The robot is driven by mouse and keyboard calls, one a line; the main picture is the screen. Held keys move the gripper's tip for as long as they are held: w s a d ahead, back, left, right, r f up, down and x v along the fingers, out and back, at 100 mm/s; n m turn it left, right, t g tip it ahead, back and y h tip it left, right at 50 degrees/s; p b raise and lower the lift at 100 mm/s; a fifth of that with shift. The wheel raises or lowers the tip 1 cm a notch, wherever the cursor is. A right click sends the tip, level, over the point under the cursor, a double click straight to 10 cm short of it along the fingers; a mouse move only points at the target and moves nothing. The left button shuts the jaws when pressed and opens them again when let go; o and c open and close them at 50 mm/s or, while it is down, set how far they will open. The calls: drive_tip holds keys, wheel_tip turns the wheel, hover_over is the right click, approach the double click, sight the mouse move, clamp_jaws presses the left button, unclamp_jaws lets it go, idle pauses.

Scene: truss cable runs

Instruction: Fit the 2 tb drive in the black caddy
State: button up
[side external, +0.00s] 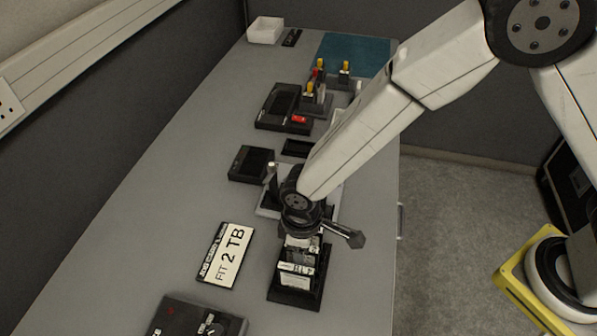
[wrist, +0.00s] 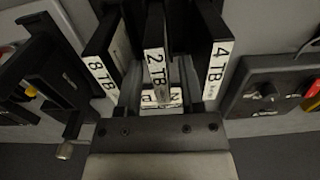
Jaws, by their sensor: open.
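The 2 TB drive (wrist: 155,62) stands upright in a rack between the 8 TB drive (wrist: 102,72) and the 4 TB drive (wrist: 217,70). My gripper (wrist: 160,92) is open, with its fingers on either side of the 2 TB drive's labelled end; I cannot tell if they touch it. In the side view my gripper (side external: 300,240) is over the drive rack (side external: 298,302) and hides part of it. A black frame with a silver knob, seemingly the black caddy (wrist: 38,82), stands left of the rack in the wrist view. In the side view my arm partly hides it.
A "FIT 2 TB" card (side external: 226,254) lies left of the rack. A dark box with knobs (side external: 197,318) is at the near end. Black trays (side external: 251,164) and a larger black unit (side external: 284,107) lie farther back. The bench's left side is mostly clear.

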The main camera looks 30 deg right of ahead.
clamp_jaws()
drive_tip(key=shift+r, duration=0.2)
drive_tip(key=shift+r, duration=2.3)
drive_tip(key=shift+r, duration=0.1)
drive_tip(key=shift+r, duration=1.95)
drive_tip(key=shift+r, duration=0.1)
